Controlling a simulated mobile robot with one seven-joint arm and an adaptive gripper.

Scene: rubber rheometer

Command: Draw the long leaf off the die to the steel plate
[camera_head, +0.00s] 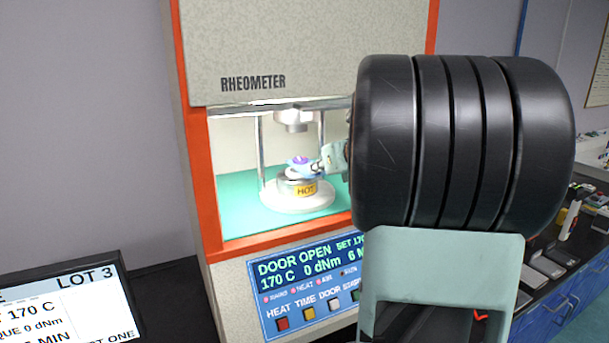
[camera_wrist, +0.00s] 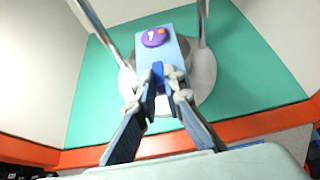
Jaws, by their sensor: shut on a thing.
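The long leaf is a pale blue strip (camera_wrist: 180,50) lying over the die inside the rheometer, its near end at my fingers. A purple disc (camera_wrist: 154,37) with a white mark and an orange spot lies on it. The disc also shows in the head view (camera_head: 298,161). The round lower die (camera_head: 297,189) bears a yellow HOT label. My gripper (camera_wrist: 158,78) is shut on the near end of the leaf; in the head view my arm hides part of it. I cannot make out a steel plate in either view.
The rheometer's door is open, with an orange frame (camera_head: 202,190) around the chamber. The upper die (camera_head: 295,118) hangs above, between steel posts. A control panel (camera_head: 310,285) reads DOOR OPEN, 170 C. A LOT 3 screen (camera_head: 70,305) stands at left.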

